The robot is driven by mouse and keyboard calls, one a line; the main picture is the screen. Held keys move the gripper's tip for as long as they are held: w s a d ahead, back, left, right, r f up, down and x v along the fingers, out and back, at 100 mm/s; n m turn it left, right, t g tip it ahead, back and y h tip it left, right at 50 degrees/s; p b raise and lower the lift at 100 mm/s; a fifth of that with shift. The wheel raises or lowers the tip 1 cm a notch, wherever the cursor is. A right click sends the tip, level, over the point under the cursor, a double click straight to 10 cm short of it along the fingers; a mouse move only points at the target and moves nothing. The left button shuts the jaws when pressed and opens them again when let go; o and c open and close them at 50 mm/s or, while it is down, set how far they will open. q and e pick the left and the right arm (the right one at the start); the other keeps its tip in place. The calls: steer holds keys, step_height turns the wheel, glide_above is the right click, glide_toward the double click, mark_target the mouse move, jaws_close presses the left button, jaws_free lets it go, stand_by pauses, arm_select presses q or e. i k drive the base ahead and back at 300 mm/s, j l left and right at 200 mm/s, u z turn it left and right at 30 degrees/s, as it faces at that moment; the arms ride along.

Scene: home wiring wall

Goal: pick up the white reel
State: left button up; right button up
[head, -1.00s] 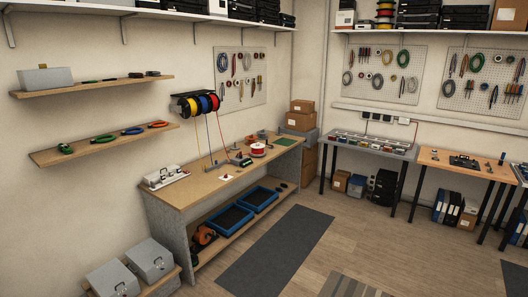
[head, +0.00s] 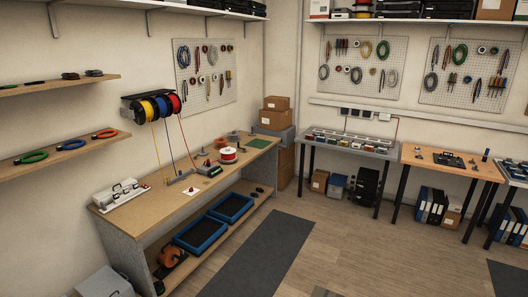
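A reel with white flanges and red wire (head: 228,155) stands on the wooden workbench (head: 163,189) along the left wall, toward the bench's far half. It is the only reel with white parts that I can make out on the bench. A red wire runs down toward it from the wall-mounted rack of yellow, blue and red reels (head: 161,105). Neither of my grippers shows in the head view, so nothing is seen near the reel from my side.
A white case (head: 121,194) sits at the bench's near end. Blue trays (head: 231,207) lie on its lower shelf. Grey boxes (head: 103,285) stand on the floor at lower left. A dark mat (head: 262,250) lies before the bench. The wooden floor (head: 350,240) right of it is open.

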mark_target(229, 152)
steer(key=i, duration=2.45)
steer(key=i+l, duration=0.1)
steer(key=i, duration=2.35)
steer(key=j+u, duration=0.05)
steer(key=j, duration=0.05)
